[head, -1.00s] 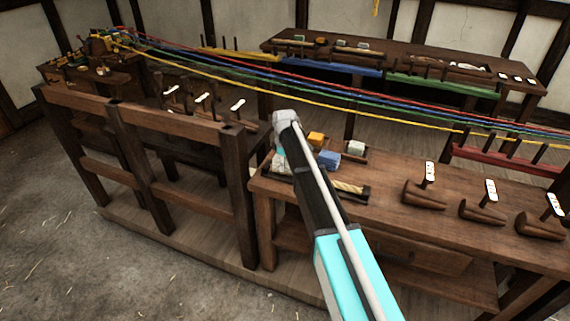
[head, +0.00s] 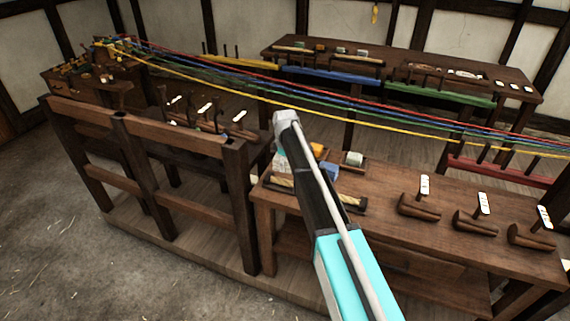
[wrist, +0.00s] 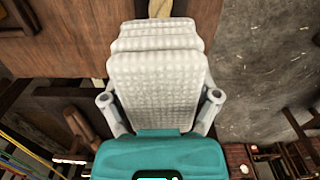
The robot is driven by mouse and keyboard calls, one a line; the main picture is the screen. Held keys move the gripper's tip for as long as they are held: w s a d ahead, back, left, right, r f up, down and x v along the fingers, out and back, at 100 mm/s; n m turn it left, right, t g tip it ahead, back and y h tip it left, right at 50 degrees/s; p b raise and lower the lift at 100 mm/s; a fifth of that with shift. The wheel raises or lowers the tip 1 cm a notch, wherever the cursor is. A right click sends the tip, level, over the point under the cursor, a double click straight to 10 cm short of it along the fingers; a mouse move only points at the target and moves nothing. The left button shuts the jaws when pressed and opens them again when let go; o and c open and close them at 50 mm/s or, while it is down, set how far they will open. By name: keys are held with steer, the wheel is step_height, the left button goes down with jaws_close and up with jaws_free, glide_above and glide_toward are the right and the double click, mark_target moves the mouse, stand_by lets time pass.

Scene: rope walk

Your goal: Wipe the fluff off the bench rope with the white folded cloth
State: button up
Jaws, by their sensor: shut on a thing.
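The white folded cloth (wrist: 157,75) fills the middle of the wrist view, with a bumpy weave and stacked folds. My gripper (wrist: 159,100) is shut on it, one finger at each side. In the head view my own arm hides most of the gripper and cloth. The pale bench rope (head: 349,200) lies in a dark holder on the near bench, and part of it shows left of my arm. A short pale piece, which looks like rope, shows beyond the cloth's top edge in the wrist view (wrist: 160,8). I cannot make out any fluff.
The near bench (head: 395,232) carries a blue block (head: 331,170), an orange block (head: 317,150), a pale block (head: 354,158) and labelled wooden tools (head: 418,206). Coloured ropes (head: 330,107) stretch behind it. A wooden rail frame (head: 180,205) stands left, close to my arm.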

steer(key=shift+r, duration=0.15)
steer(key=shift+r+p, duration=1.4)
steer(key=shift+p, duration=0.1)
steer(key=shift+s, duration=0.1)
